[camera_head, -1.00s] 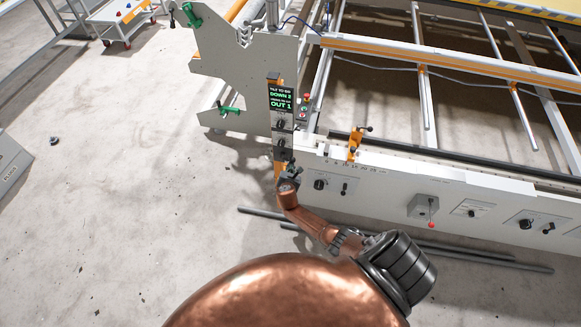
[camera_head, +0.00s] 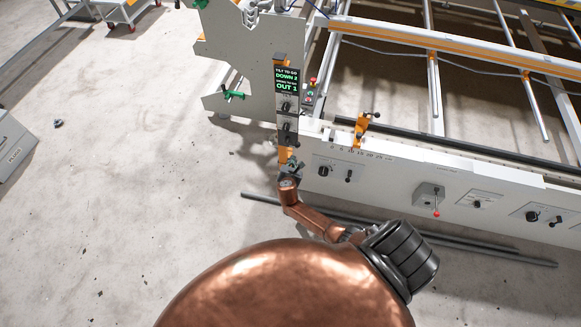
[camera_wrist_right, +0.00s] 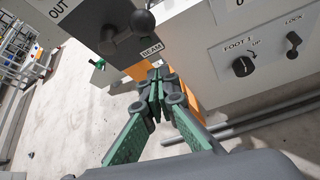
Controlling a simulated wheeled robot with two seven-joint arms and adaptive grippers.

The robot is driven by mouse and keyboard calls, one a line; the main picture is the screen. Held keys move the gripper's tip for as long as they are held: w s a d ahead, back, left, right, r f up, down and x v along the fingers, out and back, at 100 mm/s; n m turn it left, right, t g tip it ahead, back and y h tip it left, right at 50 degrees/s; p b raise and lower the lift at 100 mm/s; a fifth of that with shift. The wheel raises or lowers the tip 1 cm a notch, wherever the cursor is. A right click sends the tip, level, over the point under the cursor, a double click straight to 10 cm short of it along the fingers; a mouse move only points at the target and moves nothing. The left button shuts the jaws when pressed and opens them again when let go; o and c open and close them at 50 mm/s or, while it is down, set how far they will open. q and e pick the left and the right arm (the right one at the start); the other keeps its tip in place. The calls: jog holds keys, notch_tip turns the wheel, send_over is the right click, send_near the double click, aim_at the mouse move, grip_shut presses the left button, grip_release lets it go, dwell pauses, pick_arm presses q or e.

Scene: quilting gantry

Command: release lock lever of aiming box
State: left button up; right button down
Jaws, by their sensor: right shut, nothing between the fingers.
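The tall narrow box with a lit display (camera_head: 287,80) reading "DOWN 2" and "OUT 1" stands at the frame's corner; I take it as the aiming box. Its front carries dark knobs (camera_head: 286,107). In the right wrist view, a black ball-ended lever (camera_wrist_right: 127,32) sits on this box between the words "OUT" and "BEAM". My right gripper (camera_head: 291,168) is just below the box. In the wrist view its green-sided fingers (camera_wrist_right: 158,92) are shut and empty, below the lever and apart from it. Which lever is the box's lock is not clear. My left gripper is out of view.
The white rail panel to the right has a "FOOT 1" knob (camera_wrist_right: 243,65) and a "LOCK" lever (camera_wrist_right: 293,43). A red-ended lever (camera_head: 436,213) sits farther along. An emergency stop (camera_head: 312,82) is beside the display. Loose bars (camera_head: 470,247) lie on the floor. Floor to the left is mostly clear.

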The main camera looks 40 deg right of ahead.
jog(key=v, duration=0.6)
jog(key=shift+a, duration=0.15)
jog(key=s+f+m+g+y+b, duration=0.1)
jog(key=s+f+m+g+b, duration=0.15)
jog(key=s+f, duration=0.6)
jog(key=s+a+f+m+g+y+b, duration=0.1)
jog(key=s+f+m+y+b, duration=0.3)
jog(key=f, duration=0.8)
jog(key=s+f+m+g+h, duration=0.1)
jog(key=s+f+m, duration=0.1)
jog(key=s+f, duration=0.65)
jog(key=s+a+f+m+g+y+b, duration=0.1)
jog(key=s+a+f+m+b, duration=0.1)
jog(key=s+f+m, duration=0.2)
jog(key=s+a+f+m+g+y+b, duration=0.1)
jog(key=s+f+m, duration=0.4)
jog(key=s+f, duration=0.5)
jog(key=s+a+f+m+g+y+b, duration=0.1)
jog(key=s+f, duration=0.7)
jog(key=s, duration=1)
jog(key=a+m+g+b, duration=0.1)
jog(key=a+m+b, duration=0.1)
jog(key=m+b, duration=0.1)
jog(key=shift+a+m+y, duration=0.3)
jog(key=shift+m, duration=0.35)
